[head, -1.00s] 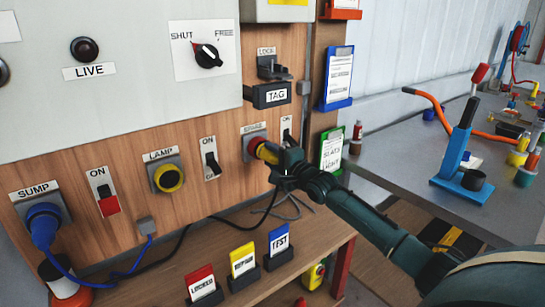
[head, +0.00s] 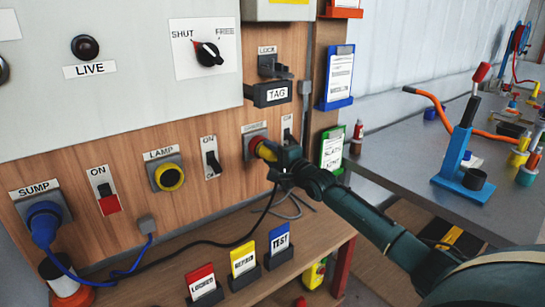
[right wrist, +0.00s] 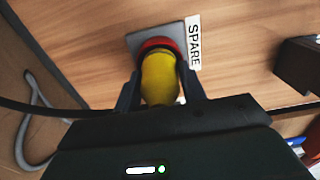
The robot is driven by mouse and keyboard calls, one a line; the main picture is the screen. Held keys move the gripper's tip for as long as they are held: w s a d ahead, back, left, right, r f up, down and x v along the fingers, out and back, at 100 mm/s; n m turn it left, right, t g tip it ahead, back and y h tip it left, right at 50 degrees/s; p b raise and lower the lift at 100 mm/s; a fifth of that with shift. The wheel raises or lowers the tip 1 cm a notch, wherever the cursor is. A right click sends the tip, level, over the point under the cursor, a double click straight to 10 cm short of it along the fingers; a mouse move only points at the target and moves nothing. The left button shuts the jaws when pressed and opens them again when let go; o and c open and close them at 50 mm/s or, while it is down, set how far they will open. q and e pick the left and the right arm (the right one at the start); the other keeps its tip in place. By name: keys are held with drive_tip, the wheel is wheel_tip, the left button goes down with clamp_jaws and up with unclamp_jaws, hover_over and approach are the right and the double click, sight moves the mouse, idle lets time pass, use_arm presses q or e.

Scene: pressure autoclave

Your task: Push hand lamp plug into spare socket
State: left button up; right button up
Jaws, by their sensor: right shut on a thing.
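The spare socket (head: 250,136) is a grey plate with a red ring on the wooden panel. In the right wrist view the socket (right wrist: 136,42) sits beside its SPARE label (right wrist: 194,42). My right gripper (head: 272,156) is at the socket. It is shut on the yellow hand lamp plug (right wrist: 159,78). The plug's front end is at the red ring and lined up with it; how deep it sits is hidden. A black cable (head: 232,216) hangs below the gripper. My left gripper is not in view.
The lamp socket (head: 169,177) and the sump socket with a blue plug (head: 43,220) are to the left. Switches (head: 211,158) sit between the sockets. Tag holders (head: 243,260) stand on the shelf below. A bench (head: 400,150) is at right.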

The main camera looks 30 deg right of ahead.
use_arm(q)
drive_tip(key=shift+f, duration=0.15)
use_arm(e)
drive_tip(key=shift+w, duration=0.2)
drive_tip(key=o, duration=1.4)
drive_tip(key=shift+s+f, duration=0.1)
drive_tip(key=shift+s, duration=0.3)
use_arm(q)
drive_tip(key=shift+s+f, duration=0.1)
use_arm(e)
drive_tip(key=s, duration=0.8)
drive_tip(key=s+d, duration=0.1)
drive_tip(key=s, duration=0.3)
drive_tip(key=shift+s, duration=0.2)
